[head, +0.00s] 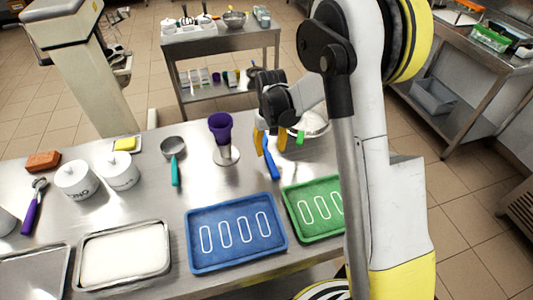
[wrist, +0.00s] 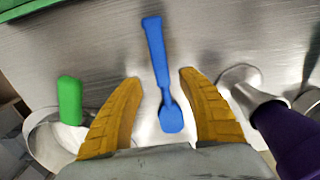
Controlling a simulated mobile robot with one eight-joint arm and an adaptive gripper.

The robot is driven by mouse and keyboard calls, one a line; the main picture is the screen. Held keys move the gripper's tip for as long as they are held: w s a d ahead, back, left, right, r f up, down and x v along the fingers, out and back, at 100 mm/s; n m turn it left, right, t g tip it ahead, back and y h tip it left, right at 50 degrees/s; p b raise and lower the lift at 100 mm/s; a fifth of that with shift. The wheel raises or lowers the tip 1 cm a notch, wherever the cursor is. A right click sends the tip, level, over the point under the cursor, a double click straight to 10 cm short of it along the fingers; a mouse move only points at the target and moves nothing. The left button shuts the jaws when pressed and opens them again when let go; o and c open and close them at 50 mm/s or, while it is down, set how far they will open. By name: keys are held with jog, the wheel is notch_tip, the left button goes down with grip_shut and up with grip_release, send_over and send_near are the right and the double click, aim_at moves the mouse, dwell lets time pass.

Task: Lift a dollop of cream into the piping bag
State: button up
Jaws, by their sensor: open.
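A blue spatula (head: 271,165) lies on the steel table in the head view. In the wrist view the blue spatula (wrist: 155,50) lies lengthwise between my fingers. My gripper (head: 270,143) is open, with its yellow fingers over the spatula; in the wrist view my gripper (wrist: 160,82) has one finger on each side of it and holds nothing. A purple piping bag (head: 221,125) stands mouth up in a metal stand (head: 227,155) left of my gripper. A metal bowl (head: 320,131) of white cream (head: 312,121) is to the right, partly hidden by my arm. A green handle (wrist: 70,100) sticks out of the bowl.
A blue tray (head: 240,258) and a green tray (head: 300,230) with white outlines lie in front. A ladle with a teal handle (head: 175,172), white canisters (head: 120,172) and a white-filled tray (head: 125,255) are to the left.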

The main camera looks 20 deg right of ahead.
aim_at(270, 158)
jog(key=f, duration=0.2)
jog(key=f+b, duration=0.1)
jog(key=f, duration=0.2)
jog(key=shift+s+a, duration=0.15)
jog(key=shift+s, duration=0.05)
jog(key=shift+r, duration=0.1)
jog(key=shift+c, duration=0.5)
grip_shut()
